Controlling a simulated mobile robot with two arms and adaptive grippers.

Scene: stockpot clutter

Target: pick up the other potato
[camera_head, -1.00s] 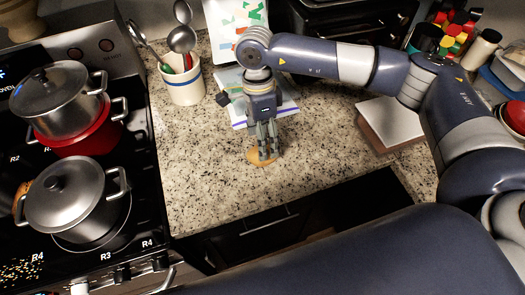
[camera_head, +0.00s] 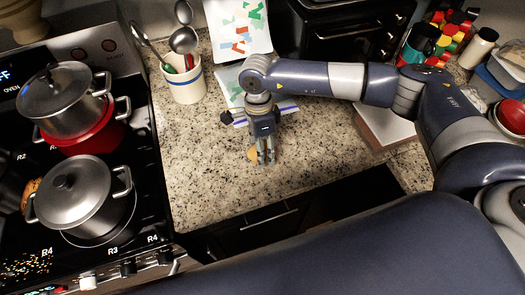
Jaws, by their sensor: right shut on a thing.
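Whether the potato touches the counter I cannot tell. A brown, rounded thing (camera_head: 30,190) shows on the stove's left side, partly hidden by the front pot; I cannot tell what it is. My left gripper is not in view.
A utensil crock (camera_head: 184,83) stands behind the counter's clear middle. A white-topped box (camera_head: 385,128) lies to the right.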

